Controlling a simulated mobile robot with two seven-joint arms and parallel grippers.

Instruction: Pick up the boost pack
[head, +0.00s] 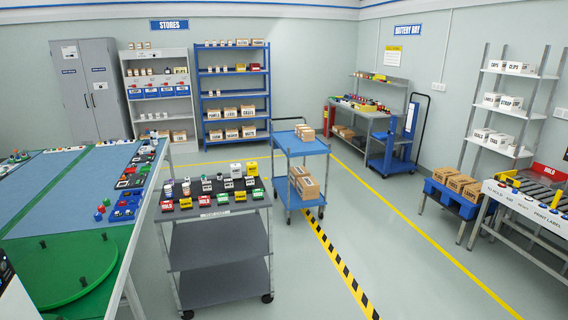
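I cannot pick out a boost pack with certainty at this distance. Under the BATTERY BAY sign (408,31), a workbench (362,112) holds several small colourful items on its top and upper shelf, too small to identify. A blue wheeled cart (392,158) with a tall upright part stands at the bench's right end. Neither of my grippers shows in the head view.
A grey cart (222,243) with labelled items stands close in front. A blue trolley (300,146) with cardboard boxes is behind it. A long table (60,190) with a green turntable (65,272) fills the left. The floor right of the striped tape (335,262) is open.

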